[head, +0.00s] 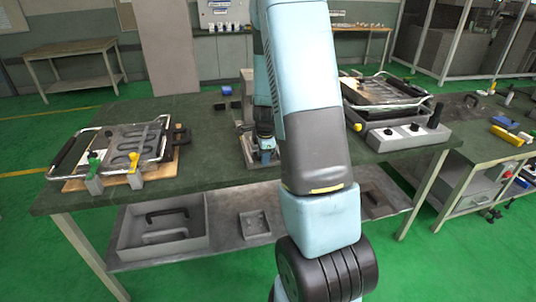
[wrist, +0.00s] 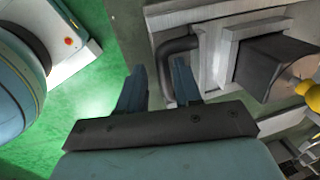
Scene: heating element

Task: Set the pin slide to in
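My gripper (wrist: 157,72) is open in the wrist view, its two blue-grey fingers apart. A dark bent handle (wrist: 168,62) comes off a light grey metal fixture (wrist: 212,45) and reaches down between the fingers, close to the right one. I cannot tell whether it touches. The fixture carries a dark block (wrist: 275,68) on its right. No part is marked as the pin slide, and I cannot tell its position. In the head view, a small grey fixture (head: 246,150) stands near the table's front edge, partly hidden by my arm.
A shelf with a grey bin (head: 160,225) is below. The tabletop left of the middle fixture is clear.

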